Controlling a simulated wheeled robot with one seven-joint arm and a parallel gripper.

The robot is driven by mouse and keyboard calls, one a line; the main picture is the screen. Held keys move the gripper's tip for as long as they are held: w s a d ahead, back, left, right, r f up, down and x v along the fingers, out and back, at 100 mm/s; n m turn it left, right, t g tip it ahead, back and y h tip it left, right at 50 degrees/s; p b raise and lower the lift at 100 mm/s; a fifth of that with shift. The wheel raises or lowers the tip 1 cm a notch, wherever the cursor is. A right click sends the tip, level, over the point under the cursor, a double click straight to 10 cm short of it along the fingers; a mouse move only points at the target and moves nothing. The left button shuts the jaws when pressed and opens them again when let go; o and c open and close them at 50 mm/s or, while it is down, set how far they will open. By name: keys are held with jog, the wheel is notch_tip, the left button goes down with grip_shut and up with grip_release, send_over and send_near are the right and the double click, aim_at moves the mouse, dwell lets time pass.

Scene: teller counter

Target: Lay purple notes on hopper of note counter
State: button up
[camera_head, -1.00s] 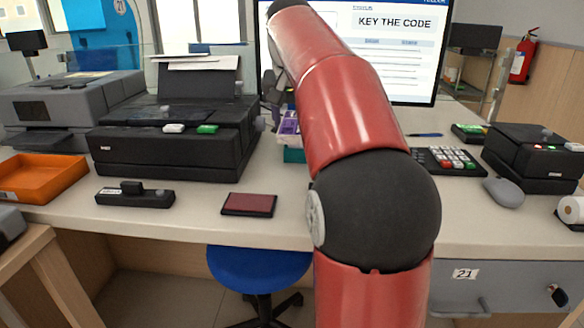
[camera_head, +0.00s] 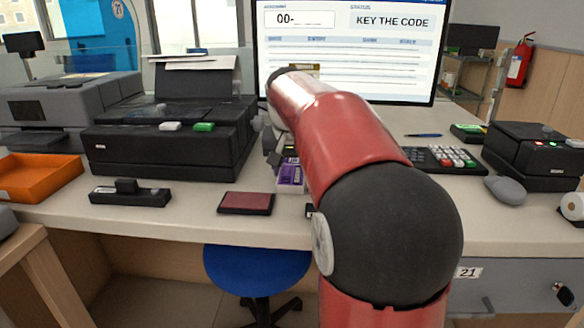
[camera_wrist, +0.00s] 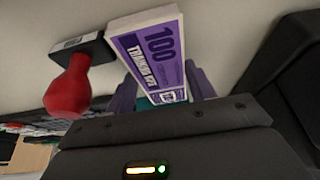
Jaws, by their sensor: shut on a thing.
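The purple notes (camera_head: 290,176) are a banded bundle marked 100, partly hidden by my red arm in the head view. They fill the middle of the wrist view (camera_wrist: 155,62), one end between my fingers. My gripper (camera_wrist: 163,92) is shut on them; in the head view it is mostly hidden behind the arm. A sliver of teal shows between the fingers. The notes appear in front of the screen, right of a large black machine (camera_head: 165,150) with white and green buttons. A grey machine (camera_head: 60,110) stands farther left. I cannot tell for certain which is the note counter.
A dark red pad (camera_head: 246,203) and a small black device (camera_head: 130,192) lie near the counter's front edge. An orange tray (camera_head: 40,178) is at left. A keypad (camera_head: 442,159), mouse (camera_head: 506,189) and small black machine (camera_head: 535,155) are right. The wrist view shows a red-knobbed stamp (camera_wrist: 70,90).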

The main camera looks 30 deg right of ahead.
jog(key=shift+f, duration=0.1)
jog(key=o, duration=1.1)
